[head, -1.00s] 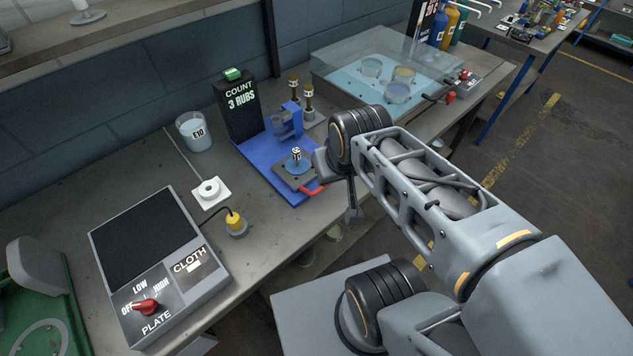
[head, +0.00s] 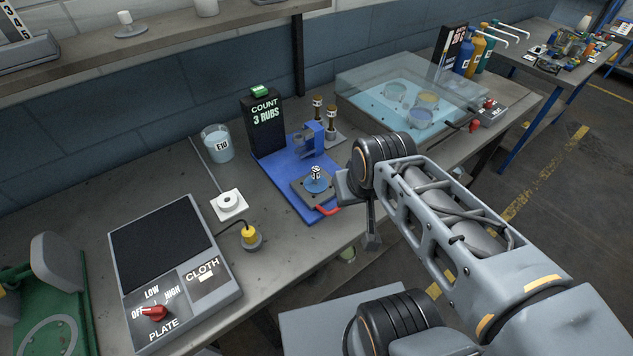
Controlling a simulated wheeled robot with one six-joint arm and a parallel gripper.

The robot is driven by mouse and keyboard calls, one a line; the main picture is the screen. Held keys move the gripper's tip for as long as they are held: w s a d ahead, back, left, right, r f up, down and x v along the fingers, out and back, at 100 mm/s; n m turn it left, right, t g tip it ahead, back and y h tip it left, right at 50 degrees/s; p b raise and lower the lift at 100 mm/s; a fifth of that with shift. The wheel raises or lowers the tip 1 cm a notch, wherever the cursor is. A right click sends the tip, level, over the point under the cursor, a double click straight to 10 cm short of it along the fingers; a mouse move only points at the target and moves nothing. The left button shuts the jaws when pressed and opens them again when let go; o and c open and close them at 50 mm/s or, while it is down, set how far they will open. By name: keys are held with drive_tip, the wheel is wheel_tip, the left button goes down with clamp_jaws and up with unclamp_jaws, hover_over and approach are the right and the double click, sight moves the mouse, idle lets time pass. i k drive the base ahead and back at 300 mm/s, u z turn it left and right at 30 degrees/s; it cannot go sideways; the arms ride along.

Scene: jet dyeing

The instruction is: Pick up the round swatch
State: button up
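A round blue swatch (head: 318,185) lies flat on the grey plate of the blue rubbing stand (head: 288,167), with a small labelled peg (head: 316,172) standing on its middle. The peg hides part of the swatch. My gripper (head: 371,241) hangs to the right of the stand, apart from the swatch, and is seen edge-on and partly hidden by my wrist. I cannot tell whether its fingers are open or shut. I see nothing held in it.
A beaker E10 (head: 217,144), a white square pad (head: 229,204) and a hot plate (head: 173,269) are left. A clear-lidded water bath (head: 405,97) is right.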

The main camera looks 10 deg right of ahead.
sight(315, 183)
drive_tip(key=u, duration=0.05)
drive_tip(key=k, duration=0.5)
drive_tip(key=u, duration=4)
drive_tip(key=k, duration=1.15)
drive_tip(key=z, duration=1.45)
drive_tip(key=i, duration=0.5)
drive_tip(key=z, duration=0.05)
